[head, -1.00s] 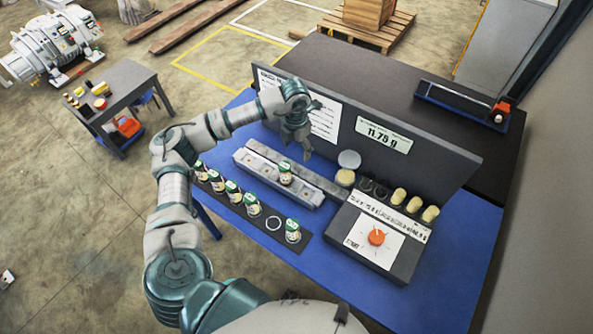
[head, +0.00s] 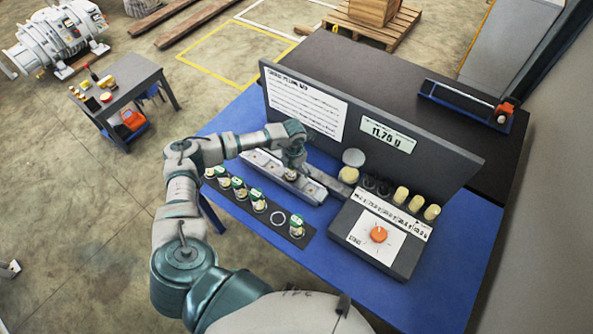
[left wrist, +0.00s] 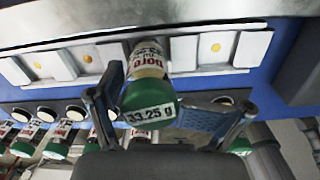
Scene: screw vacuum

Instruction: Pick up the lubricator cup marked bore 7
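A lubricator cup with a green cap (left wrist: 150,88) stands in the light grey block, its label reading 33.25 g with "bore" on its side; the bore number is not legible. My left gripper (left wrist: 165,108) has its blue fingers on either side of this cup; whether they press on it is unclear. In the head view my left gripper (head: 293,160) is lowered over the grey block (head: 262,168) and mostly hides the cup. Several similar cups stand in the dark strip in front, one being the cup at its right end (head: 297,227). My right gripper is out of view.
An empty ring (head: 278,219) shows in the dark strip (head: 243,206). To the right stands a device with an orange knob (head: 378,234) and cream cylinders behind. A dark upright panel with a display (head: 388,135) reading about 11.75 g closes the back. The blue front right tabletop is clear.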

